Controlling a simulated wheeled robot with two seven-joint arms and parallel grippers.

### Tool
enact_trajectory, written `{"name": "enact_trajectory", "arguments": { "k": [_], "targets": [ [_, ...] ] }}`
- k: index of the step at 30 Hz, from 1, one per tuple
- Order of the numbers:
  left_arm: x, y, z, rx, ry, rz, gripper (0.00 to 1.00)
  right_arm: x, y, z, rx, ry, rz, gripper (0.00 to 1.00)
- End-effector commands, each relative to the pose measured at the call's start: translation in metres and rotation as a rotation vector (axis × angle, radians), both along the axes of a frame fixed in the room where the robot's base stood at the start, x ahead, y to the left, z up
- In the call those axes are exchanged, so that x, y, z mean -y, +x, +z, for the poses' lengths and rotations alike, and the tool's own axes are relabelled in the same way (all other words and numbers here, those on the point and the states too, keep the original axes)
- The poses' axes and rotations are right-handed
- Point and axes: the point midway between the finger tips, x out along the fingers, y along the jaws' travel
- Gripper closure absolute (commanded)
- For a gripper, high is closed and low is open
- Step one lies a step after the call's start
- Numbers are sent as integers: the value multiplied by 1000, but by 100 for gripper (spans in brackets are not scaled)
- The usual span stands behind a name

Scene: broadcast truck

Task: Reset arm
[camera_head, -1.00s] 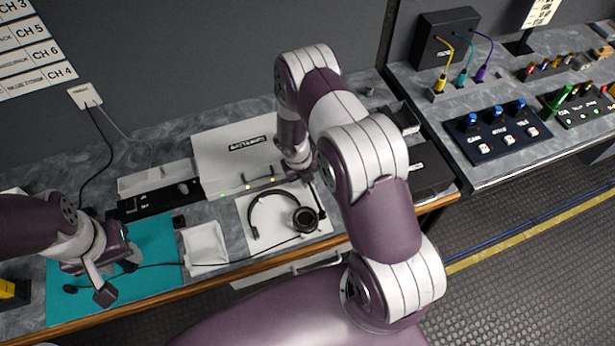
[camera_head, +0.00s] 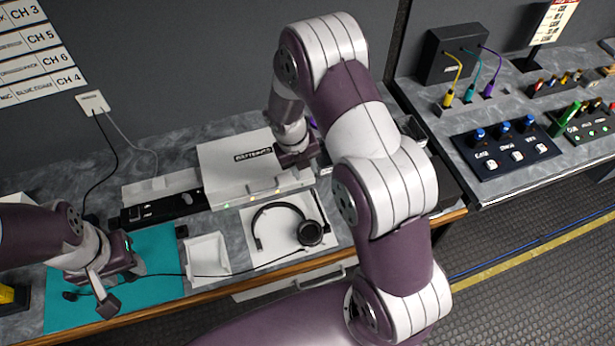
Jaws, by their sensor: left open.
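My left gripper (camera_head: 112,288) is over the teal mat (camera_head: 160,250) at the left. It is open, its fingers low above a thin black cable (camera_head: 165,274). I cannot tell whether it touches the cable. My right arm rises in the middle and bends down, so its gripper (camera_head: 303,163) is at the right side of the white box labelled batteries (camera_head: 225,166). The right gripper's fingers are mostly hidden by its wrist, and I cannot tell their state.
A headset (camera_head: 310,233) lies on a white sheet at the bench front, beside a small white tray (camera_head: 206,258). A black button panel (camera_head: 505,147) and a black box with coloured cables (camera_head: 458,55) stand on the right counter. The aisle floor at lower right is clear.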

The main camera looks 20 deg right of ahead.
Motion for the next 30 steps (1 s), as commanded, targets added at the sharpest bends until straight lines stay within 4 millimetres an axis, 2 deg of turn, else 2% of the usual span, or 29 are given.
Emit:
{"name": "enact_trajectory", "arguments": {
  "k": [16, 19, 21, 23, 26, 30],
  "targets": [
    [0, 0, 0, 0, 0, 0, 54, 0, 0, 2, 0, 0, -6, 65],
    [0, 0, 0, 0, 0, 0, 54, -1, 0, 2, 25, -1, -125, 65],
    [0, 0, 0, 0, 0, 0, 54, -2, -2, 1, 65, 2, -353, 65],
    [0, 0, 0, 0, 0, 0, 54, -5, -16, -4, 89, 2, -642, 65],
    [0, 0, -4, 0, 0, 0, 54, -12, -42, 2, 152, -6, -1225, 65],
    [0, 0, -18, 0, 0, 0, 54, -24, -81, 21, 253, -22, -2055, 65]
  ]
}}
